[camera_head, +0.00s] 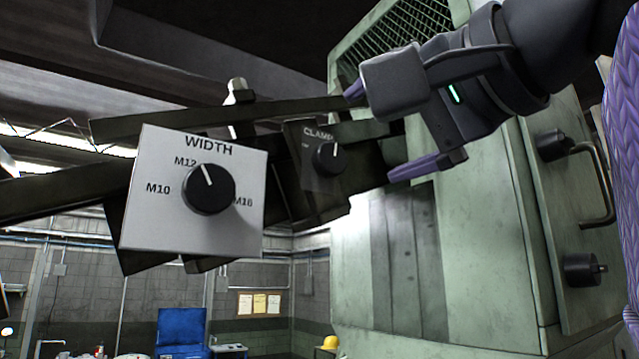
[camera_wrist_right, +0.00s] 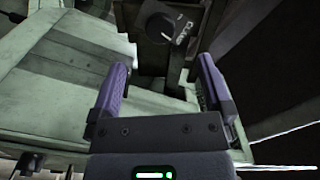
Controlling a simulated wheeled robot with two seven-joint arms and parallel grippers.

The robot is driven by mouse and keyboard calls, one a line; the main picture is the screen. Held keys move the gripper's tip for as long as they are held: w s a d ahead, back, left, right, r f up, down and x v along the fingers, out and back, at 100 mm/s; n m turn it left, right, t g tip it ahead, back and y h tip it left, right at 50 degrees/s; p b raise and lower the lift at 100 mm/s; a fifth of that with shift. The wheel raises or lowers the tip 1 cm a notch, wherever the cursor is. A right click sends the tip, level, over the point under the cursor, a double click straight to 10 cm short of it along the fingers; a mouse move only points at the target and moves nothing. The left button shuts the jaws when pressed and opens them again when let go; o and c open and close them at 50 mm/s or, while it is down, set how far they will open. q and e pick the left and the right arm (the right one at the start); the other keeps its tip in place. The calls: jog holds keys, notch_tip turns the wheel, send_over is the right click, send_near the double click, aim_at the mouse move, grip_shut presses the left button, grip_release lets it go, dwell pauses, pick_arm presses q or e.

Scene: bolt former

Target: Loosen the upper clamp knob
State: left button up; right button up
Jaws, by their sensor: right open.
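The clamp knob (camera_head: 330,158) is black and round with a pale pointer line, on a dark plate lettered CLAMP. In the right wrist view the clamp knob (camera_wrist_right: 158,27) shows at the top, beyond the fingertips. My right gripper (camera_head: 372,132) has purple fingers and comes in from the upper right. It is open and empty, just to the right of the knob, with a gap between them. Its fingers also frame the lower middle of the right wrist view (camera_wrist_right: 160,72). My left gripper is not in view.
A white WIDTH panel (camera_head: 145,222) with a black dial (camera_head: 208,190) stands left of the clamp plate. Dark rails (camera_head: 110,128) run behind it. The green machine body (camera_head: 490,230) fills the right, with a handle (camera_head: 602,180) and dark cylindrical fittings (camera_head: 580,269).

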jog(key=shift+s+d, duration=0.2)
jog(key=shift+s, duration=0.05)
